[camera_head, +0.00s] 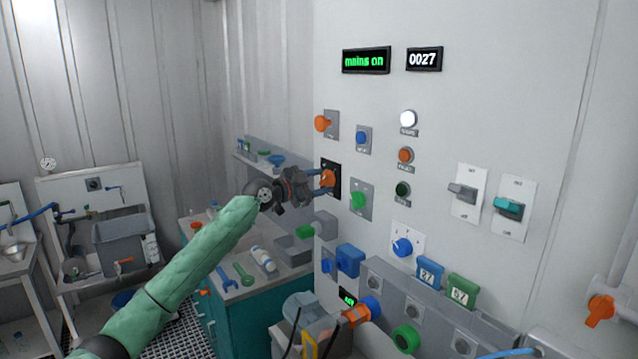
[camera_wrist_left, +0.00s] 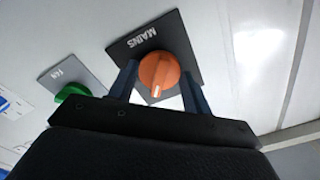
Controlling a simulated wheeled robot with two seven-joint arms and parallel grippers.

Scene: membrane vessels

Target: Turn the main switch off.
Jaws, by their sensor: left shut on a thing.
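The main switch is an orange rotary knob (camera_head: 328,178) on a black plate on the panel. In the left wrist view the plate reads "MAINS" and the orange knob (camera_wrist_left: 159,75) has a pale pointer mark toward the bottom of the picture. My left gripper (camera_head: 320,180) is at the knob, its two fingers (camera_wrist_left: 160,88) on either side of it and shut on it. The display (camera_head: 366,60) above reads "mains on" in green. My right gripper is not in view.
A green knob on a grey plate marked "FAN" (camera_wrist_left: 72,93) is beside the mains plate. Other knobs, lamps and two lever switches (camera_head: 462,192) are on the panel. A teal bench (camera_head: 232,318) with tools stands below my left arm.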

